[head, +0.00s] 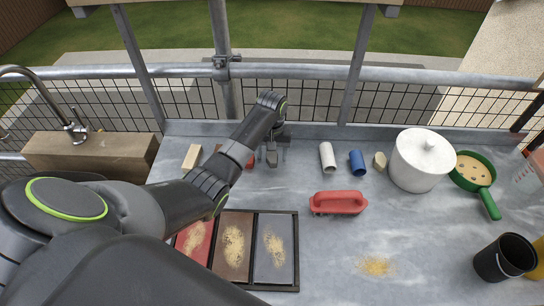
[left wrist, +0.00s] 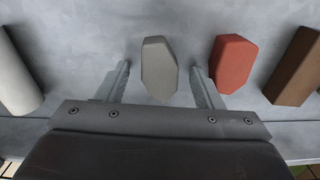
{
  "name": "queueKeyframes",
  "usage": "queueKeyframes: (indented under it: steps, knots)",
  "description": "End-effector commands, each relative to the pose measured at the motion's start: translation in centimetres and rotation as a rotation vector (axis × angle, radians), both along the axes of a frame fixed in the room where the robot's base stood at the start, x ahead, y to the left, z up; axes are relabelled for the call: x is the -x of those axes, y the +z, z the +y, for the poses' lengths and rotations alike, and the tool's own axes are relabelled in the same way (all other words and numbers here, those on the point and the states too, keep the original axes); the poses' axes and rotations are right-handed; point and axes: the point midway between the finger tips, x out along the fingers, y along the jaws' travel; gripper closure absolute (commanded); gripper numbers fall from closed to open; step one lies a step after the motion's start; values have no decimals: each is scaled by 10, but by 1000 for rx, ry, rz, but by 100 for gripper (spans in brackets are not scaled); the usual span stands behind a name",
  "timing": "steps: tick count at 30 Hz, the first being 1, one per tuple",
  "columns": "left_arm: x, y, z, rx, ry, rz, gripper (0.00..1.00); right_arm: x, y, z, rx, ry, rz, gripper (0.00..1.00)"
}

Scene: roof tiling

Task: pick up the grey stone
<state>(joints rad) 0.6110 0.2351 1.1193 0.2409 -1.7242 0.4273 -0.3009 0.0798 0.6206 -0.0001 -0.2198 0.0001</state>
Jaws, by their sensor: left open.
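The grey stone (left wrist: 159,68) is a faceted block lying on the grey worktop. In the left wrist view it sits between the two fingers of my left gripper (left wrist: 160,74), with a gap on each side. In the head view my left gripper (head: 272,156) points down over the stone (head: 271,159), which is partly hidden by the hand. The left gripper is open, and neither finger visibly touches the stone. My right gripper is in neither view.
A red stone (left wrist: 232,63) lies close beside one finger, with a brown block (left wrist: 297,68) beyond. A red-handled float (head: 338,202) and a tray of coloured panels (head: 297,262) lie nearer.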

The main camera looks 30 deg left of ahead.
Motion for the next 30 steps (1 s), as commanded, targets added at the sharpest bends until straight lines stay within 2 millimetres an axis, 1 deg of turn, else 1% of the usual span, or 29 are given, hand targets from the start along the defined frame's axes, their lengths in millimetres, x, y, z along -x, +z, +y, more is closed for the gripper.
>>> queueKeyframes:
  steps: [6, 18, 26, 29, 30]
  knots:
    - [0, -1, 0, 0, 0, -1, 39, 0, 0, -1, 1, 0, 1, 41]
    - [0, -1, 0, 0, 0, -1, 90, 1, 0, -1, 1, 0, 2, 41]
    - [-1, 3, 0, -1, 0, -3, 91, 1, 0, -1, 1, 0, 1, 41]
    - [-1, 13, 1, -2, 0, -5, 91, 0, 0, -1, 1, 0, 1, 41]
    - [-2, 20, 1, -2, 0, -6, 91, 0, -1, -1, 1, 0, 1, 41]
